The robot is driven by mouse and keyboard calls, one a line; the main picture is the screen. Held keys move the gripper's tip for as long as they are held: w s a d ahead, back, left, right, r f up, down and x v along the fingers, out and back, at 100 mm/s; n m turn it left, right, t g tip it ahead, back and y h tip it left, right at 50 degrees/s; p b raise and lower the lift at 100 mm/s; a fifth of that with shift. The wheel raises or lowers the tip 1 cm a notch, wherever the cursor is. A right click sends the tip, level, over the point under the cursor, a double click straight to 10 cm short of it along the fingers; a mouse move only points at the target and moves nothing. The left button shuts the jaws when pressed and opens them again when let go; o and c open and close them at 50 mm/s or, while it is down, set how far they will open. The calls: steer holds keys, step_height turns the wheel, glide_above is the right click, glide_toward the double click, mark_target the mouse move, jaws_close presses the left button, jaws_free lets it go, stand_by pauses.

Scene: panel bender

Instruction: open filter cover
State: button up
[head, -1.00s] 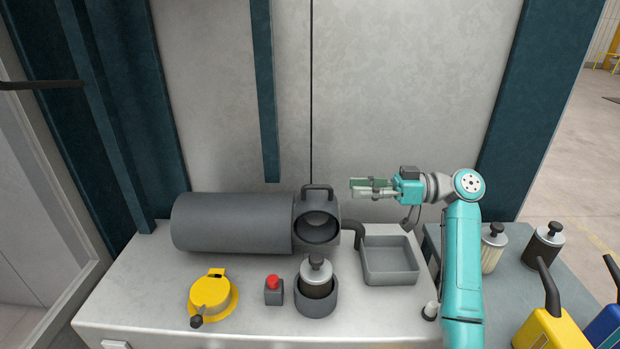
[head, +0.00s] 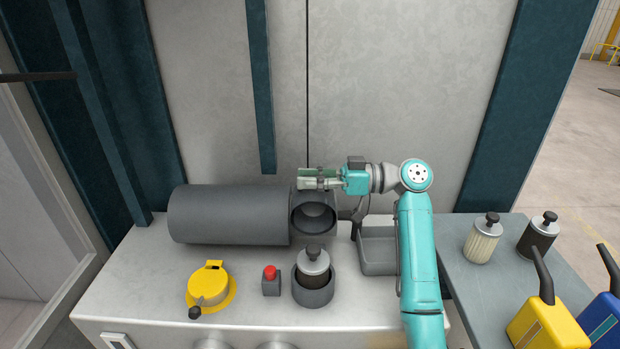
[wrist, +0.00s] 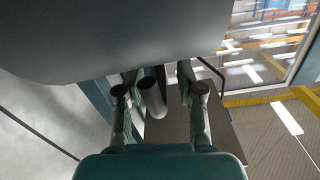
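A dark grey horizontal cylinder housing (head: 230,216) lies at the back of the bench. At its right end is a grey cover block (head: 328,204) with a round recess in its front. The block's loop handle is hidden behind my gripper in the head view. My gripper (head: 303,182) is level at the top of this block, pointing left, with its fingers apart. In the wrist view, a dark round bar (wrist: 153,100), apparently the handle, shows between the two fingers (wrist: 159,92). Contact with it cannot be made out.
A silver-topped filter (head: 314,264) stands in a dark cup in front. A red button (head: 270,274) and yellow capped fitting (head: 209,287) are to its left. A grey tray (head: 378,258) is partly behind my arm. Filters (head: 483,240) and jugs (head: 548,325) stand right.

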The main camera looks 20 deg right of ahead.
mark_target(310, 200)
jaws_close()
steer(key=shift+s+a+n, duration=0.25)
steer(key=shift+s+n, duration=0.3)
steer(key=shift+s, duration=0.25)
steer(key=shift+s+a+n, duration=0.25)
steer(key=shift+s+n, duration=0.3)
steer(key=shift+s, duration=0.2)
jaws_free()
steer(key=shift+d, duration=0.1)
